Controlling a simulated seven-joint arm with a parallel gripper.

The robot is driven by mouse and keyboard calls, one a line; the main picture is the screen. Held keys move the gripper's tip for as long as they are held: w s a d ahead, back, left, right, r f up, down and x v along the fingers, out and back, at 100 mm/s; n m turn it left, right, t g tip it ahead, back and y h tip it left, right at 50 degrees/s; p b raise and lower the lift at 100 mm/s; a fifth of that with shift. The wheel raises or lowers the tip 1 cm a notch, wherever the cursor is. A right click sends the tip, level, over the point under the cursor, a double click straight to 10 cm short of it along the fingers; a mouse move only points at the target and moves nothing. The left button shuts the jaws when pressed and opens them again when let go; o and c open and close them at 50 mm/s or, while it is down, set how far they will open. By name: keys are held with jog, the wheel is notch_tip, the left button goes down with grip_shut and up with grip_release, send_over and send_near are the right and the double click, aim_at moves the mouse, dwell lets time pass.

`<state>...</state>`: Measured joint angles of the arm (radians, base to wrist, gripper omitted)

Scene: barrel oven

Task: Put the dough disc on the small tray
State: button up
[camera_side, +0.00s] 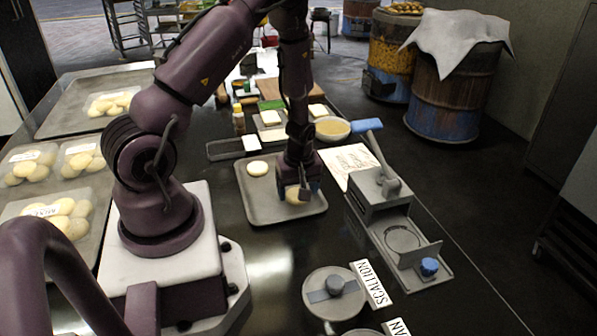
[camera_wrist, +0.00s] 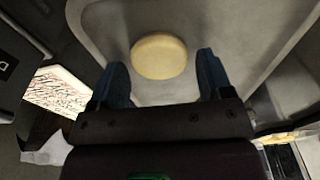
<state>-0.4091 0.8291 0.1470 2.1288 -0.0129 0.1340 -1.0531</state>
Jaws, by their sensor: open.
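A pale round dough disc (camera_side: 293,196) lies low at my gripper, over the front part of a grey tray (camera_side: 262,212). In the wrist view the dough disc (camera_wrist: 158,56) sits between and just beyond the fingertips, above the tray's grey floor (camera_wrist: 225,30). My gripper (camera_side: 299,190) points down over the tray; its blue fingers (camera_wrist: 161,64) are spread either side of the disc. The wrist view shows gaps at both sides. A second pale disc (camera_side: 257,168) lies near the tray's back left. The fingers partly hide the front disc in the side view.
A press with a blue handle (camera_side: 367,125) stands right of the tray, beside a printed sheet (camera_side: 349,163). A bowl (camera_side: 332,128) and a dark narrow tray (camera_side: 224,149) are behind. A lidded round container (camera_side: 334,290) stands in front. Dark table is bare left of it.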

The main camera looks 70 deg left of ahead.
jog(key=d+r+m+t, duration=0.1)
jog(key=d+r+m, duration=0.35)
jog(key=r, duration=0.75)
jog(key=d+r+m+t, duration=0.25)
jog(key=d+r, duration=0.35)
jog(key=r, duration=0.6)
jog(key=s+d+r+m+t+h, duration=0.1)
jog(key=s+d+r+m+t, duration=0.1)
jog(key=s+d+r+m, duration=0.6)
jog(key=r+m, duration=0.1)
jog(key=m, duration=0.2)
jog(key=shift+r, duration=0.3)
jog(key=shift+d, duration=0.1)
